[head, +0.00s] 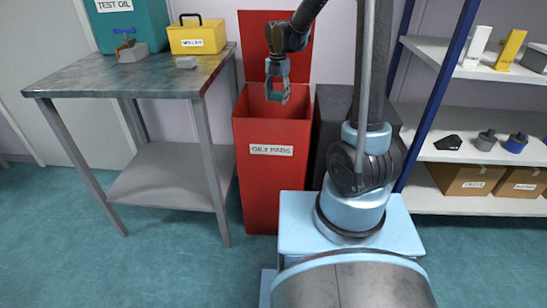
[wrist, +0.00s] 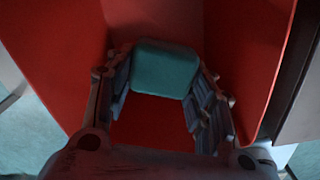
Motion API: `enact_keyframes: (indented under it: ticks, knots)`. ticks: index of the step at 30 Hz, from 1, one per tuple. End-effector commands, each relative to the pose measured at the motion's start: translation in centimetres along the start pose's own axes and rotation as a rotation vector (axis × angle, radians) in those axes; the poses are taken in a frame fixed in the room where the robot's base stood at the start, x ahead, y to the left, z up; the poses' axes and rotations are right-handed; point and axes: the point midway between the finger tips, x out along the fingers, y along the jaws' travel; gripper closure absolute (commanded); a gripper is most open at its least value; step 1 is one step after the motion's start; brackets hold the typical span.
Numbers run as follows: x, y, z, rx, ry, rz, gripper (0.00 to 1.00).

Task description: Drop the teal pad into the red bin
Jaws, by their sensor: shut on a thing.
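The red bin (head: 262,185), labelled "OILY PADS", stands on the floor in the middle of the head view with its lid up at the back. My gripper (head: 277,94) points down over the bin's open top. In the wrist view my gripper (wrist: 163,110) is shut on the teal pad (wrist: 163,69), which sits between its two fingers. The bin's red walls (wrist: 55,50) surround the pad in that view. In the head view the pad is small and hard to tell from the fingers.
A metal table (head: 130,75) stands left of the bin, with a teal "TEST OIL" container (head: 130,25), a yellow box (head: 198,38) and small grey blocks. A dark bin (head: 330,125) stands close on the right, partly behind my arm. A shelf (head: 460,155) is farther right.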

Motion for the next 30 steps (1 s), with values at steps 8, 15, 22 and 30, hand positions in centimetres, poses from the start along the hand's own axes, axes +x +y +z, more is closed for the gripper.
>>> enact_keyframes:
  ticks: [8, 15, 22, 30]
  knots:
    - [0.2, 0.0, 0.0, 0.000, 0.000, 0.000, 0.77]
    - [0.2, 0.0, 0.0, 0.000, 0.000, 0.000, 0.28]
    - [0.2, 0.0, 0.0, 0.000, 0.000, 0.000, 0.28]
    - [-1.6, 0.0, 0.1, 0.001, 0.000, 0.000, 0.28]
